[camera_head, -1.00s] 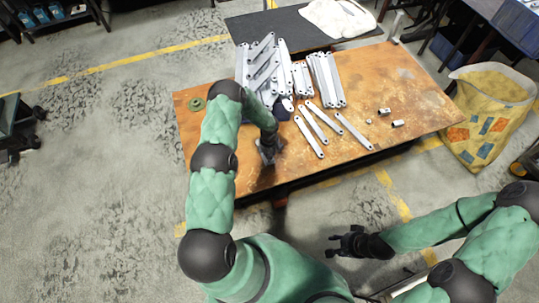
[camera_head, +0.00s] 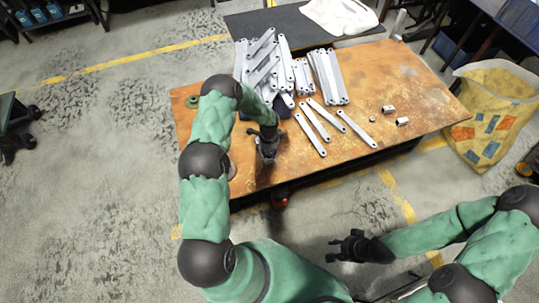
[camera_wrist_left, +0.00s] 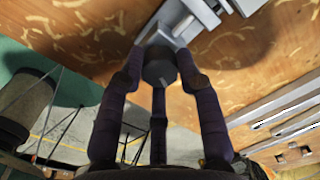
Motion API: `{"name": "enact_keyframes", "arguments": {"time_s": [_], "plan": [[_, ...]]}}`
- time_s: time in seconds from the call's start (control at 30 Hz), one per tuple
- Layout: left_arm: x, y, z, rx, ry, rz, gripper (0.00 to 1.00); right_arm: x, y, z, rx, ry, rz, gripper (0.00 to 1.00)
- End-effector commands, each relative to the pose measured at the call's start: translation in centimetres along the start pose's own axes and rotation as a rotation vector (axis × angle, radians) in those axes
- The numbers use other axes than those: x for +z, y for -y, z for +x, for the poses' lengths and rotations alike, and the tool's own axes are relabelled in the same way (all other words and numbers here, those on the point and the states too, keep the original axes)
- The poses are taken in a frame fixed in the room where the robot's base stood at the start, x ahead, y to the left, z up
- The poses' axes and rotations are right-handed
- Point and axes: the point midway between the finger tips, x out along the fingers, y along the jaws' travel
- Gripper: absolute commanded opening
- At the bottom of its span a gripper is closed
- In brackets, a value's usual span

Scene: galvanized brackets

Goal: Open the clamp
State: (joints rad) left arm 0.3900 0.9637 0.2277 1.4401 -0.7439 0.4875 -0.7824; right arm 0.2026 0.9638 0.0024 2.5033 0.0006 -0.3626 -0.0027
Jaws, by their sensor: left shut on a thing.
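The grey metal clamp (camera_head: 268,152) sits near the table's front edge, mostly covered by my left gripper in the head view. In the left wrist view its grey metal body (camera_wrist_left: 190,18) is at the top, with a dark round knob (camera_wrist_left: 158,72) below it. My left gripper (camera_head: 268,142) is over the clamp. Its purple-dark fingers (camera_wrist_left: 160,80) are closed around the knob. The exact finger contact is partly hidden. My right gripper (camera_head: 350,245) hangs empty in front of the table with its fingers apart.
Several galvanized brackets (camera_head: 330,78) lie on the rusty tabletop (camera_head: 385,80), with loose bars (camera_head: 312,134) right of the clamp. Small metal pieces (camera_head: 402,121) lie further right. A yellow bag (camera_head: 500,90) stands right of the table.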

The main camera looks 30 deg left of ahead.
Motion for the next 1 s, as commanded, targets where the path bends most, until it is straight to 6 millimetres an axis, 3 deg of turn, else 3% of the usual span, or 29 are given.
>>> {"name": "enact_keyframes", "arguments": {"time_s": [0.4,0.7,0.73,0.77,1.0], "plan": [[0.0,0.0,0.2,0.000,0.000,-0.461,0.02,-0.1,-1.0,2.8,0.000,0.000,0.000,0.40],[0.0,0.0,0.0,0.000,0.000,-0.493,0.02,-0.1,-1.0,2.8,0.000,0.000,0.000,0.40],[0.0,0.0,0.0,0.000,0.000,-0.493,0.43,-0.1,-1.0,2.8,0.000,0.000,0.000,0.40],[0.0,0.0,0.0,0.000,0.000,-0.493,0.52,-0.1,-1.0,2.8,0.000,0.000,0.000,0.40],[0.0,0.0,0.0,0.000,0.000,-0.491,0.55,-0.1,-1.0,2.8,0.000,0.000,0.000,0.40]]}}
